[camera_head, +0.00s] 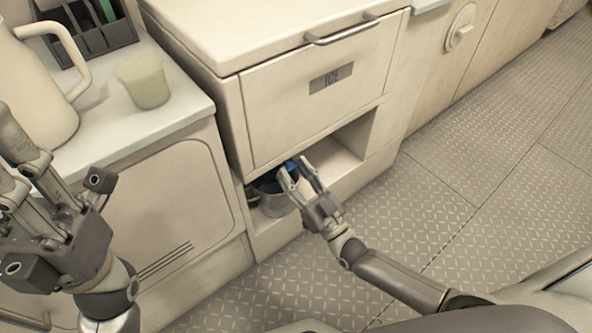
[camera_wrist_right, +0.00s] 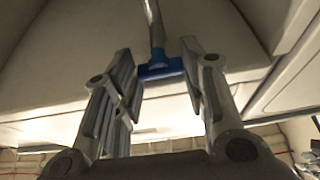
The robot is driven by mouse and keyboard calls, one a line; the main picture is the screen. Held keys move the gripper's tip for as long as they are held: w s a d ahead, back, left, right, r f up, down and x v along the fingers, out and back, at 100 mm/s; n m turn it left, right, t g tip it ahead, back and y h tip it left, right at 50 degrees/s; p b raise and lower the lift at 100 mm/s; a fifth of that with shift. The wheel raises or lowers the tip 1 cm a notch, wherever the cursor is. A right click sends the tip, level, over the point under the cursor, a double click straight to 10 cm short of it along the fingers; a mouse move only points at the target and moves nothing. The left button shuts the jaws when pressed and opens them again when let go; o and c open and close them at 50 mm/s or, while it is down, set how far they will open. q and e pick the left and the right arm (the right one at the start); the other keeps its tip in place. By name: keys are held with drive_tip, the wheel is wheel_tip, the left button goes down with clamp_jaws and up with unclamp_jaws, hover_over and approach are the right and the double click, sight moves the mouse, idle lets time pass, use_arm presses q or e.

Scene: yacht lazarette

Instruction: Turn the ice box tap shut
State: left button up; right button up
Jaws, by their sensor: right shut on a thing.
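The ice box (camera_head: 275,115) is a cream cabinet with a drawer-like front, a small ICE label and a bar handle. Its tap has a blue handle (camera_head: 291,166) low on the left, above an open recess. In the right wrist view the blue handle (camera_wrist_right: 160,71) is a crossbar on a grey stem. My right gripper (camera_head: 300,170) is shut on the blue handle, which lies between its fingers (camera_wrist_right: 162,75). The tap's body is mostly hidden. My left gripper (camera_head: 15,125) is raised at the left edge, away from the tap; its finger gap is unclear.
A grey metal pail (camera_head: 273,199) stands in the recess under the tap. On the left counter are a cream jug (camera_head: 35,90), a pale cup (camera_head: 144,82) and a dark divided caddy (camera_head: 97,42). The patterned floor (camera_head: 480,190) at right is clear.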

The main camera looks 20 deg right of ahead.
drive_tip(key=o, duration=1)
drive_tip(key=v, duration=1.2)
drive_tip(key=shift+f, duration=0.15)
